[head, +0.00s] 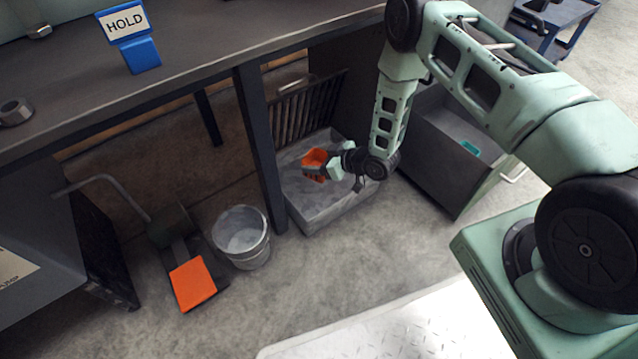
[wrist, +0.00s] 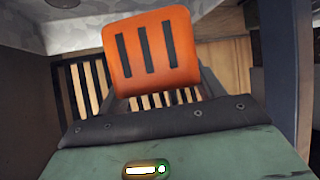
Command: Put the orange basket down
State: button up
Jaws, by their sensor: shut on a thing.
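The orange basket (head: 314,161) is small and has dark slots in its side. In the head view it is in my gripper (head: 335,163), over the grey bin (head: 338,215) under the bench. In the wrist view the basket (wrist: 152,58) shows its slotted face beyond my gripper (wrist: 155,100). My gripper is shut on it. The fingertips are partly hidden by the basket and the gripper body. I cannot tell whether the basket touches anything in the bin.
A bench leg (head: 259,150) stands left of the bin, with a metal bucket (head: 242,240) and an orange panel (head: 192,283) beyond it. An open drawer (head: 440,150) is at the right. The bench top (head: 215,45) overhangs. A dark slatted rack (head: 305,108) stands behind the bin.

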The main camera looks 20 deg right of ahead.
notch_tip(320, 180, down, 9)
jog(key=b, duration=0.5)
jog(key=shift+f, duration=0.15)
jog(key=shift+f, duration=0.15)
jog(key=o, duration=1)
